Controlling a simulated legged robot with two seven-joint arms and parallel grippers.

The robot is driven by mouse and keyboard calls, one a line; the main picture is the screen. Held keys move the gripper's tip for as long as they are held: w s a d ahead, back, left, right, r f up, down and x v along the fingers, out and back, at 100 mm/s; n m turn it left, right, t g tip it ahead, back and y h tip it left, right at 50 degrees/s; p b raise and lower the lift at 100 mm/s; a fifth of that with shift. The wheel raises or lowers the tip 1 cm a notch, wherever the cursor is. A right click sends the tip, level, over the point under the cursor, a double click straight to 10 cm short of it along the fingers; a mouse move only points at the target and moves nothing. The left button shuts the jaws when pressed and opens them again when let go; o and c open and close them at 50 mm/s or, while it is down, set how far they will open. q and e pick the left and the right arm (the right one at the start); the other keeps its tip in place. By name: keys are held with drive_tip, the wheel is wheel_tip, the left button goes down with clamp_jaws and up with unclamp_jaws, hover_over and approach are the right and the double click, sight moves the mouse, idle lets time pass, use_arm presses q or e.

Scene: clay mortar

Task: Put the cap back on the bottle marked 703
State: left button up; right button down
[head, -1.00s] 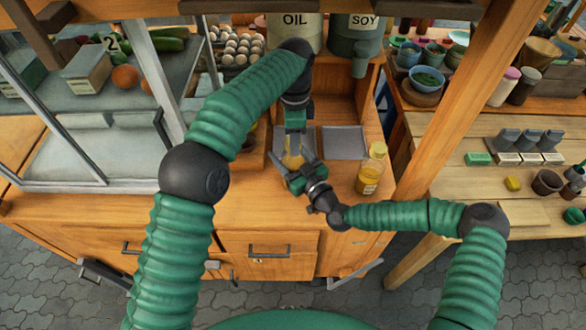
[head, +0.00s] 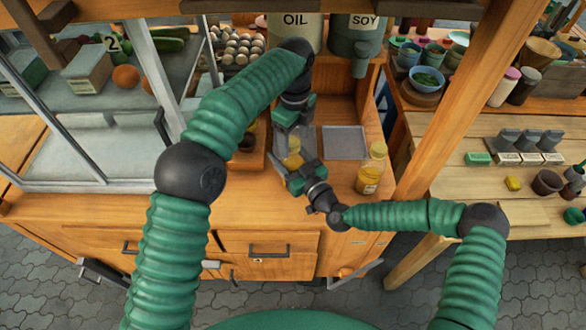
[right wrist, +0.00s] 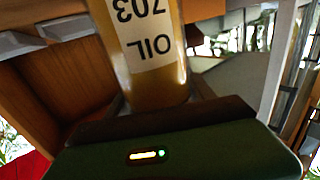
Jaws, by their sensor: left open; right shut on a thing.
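The bottle marked 703 (right wrist: 150,50) fills the top of the right wrist view, with amber oil and an upside-down "OIL 703" label. In the head view its yellow body (head: 292,162) shows between my two grippers. My right gripper (head: 294,174) is shut on the bottle from below right, over the counter. My left gripper (head: 294,138) is open just above the bottle's top end, its fingers spread around that end. A small pale yellow shape sits between those fingers; I cannot tell for sure whether it is the cap seated on the bottle.
A second yellow bottle (head: 370,170) with a pale yellow top stands on the counter at the right. A grey square tray (head: 345,143) lies behind it. OIL (head: 294,32) and SOY (head: 352,45) containers stand at the back. A wooden post (head: 455,100) rises at the right.

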use_arm(q)
wheel_tip(320, 180, up, 7)
drive_tip(key=shift+r, duration=0.1)
use_arm(e)
drive_tip(key=shift+d, duration=0.15)
use_arm(q)
drive_tip(key=shift+w+d, duration=0.1)
use_arm(e)
drive_tip(key=shift+c, duration=1.4)
unclamp_jaws()
drive_tip(key=shift+w, duration=0.1)
use_arm(q)
drive_tip(key=shift+f+b, duration=0.65)
drive_tip(key=shift+f, duration=0.05)
use_arm(e)
drive_tip(key=v, duration=1.7)
drive_tip(key=shift+f, duration=0.1)
